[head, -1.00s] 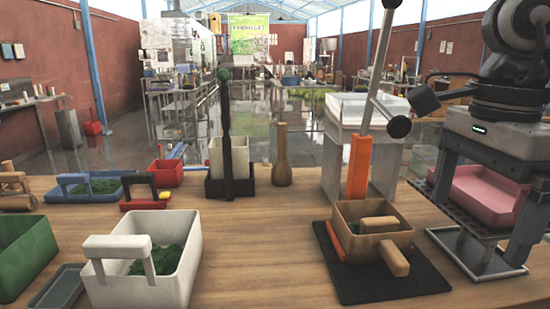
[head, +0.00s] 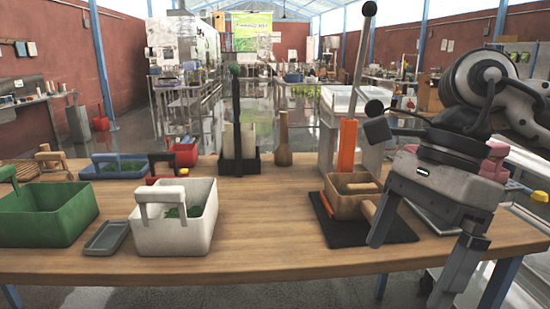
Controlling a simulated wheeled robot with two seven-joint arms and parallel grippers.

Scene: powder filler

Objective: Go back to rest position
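My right gripper (head: 408,270) hangs at the right, in front of the table's right part. Its two fingers are spread wide apart with nothing held between them. My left gripper is not in view. The tan box (head: 341,186) with its handle sits on a black mat (head: 345,238) to the left of the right gripper, next to an orange upright piece (head: 347,146). A pink object (head: 494,166) shows partly behind the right gripper; most of it is hidden.
The wooden table (head: 262,235) holds a white box (head: 180,235) and a green box (head: 45,215), with a small grey tray (head: 106,238) between them. A blue tray (head: 114,172) and a dark holder (head: 238,163) stand farther back. The table's front middle is clear.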

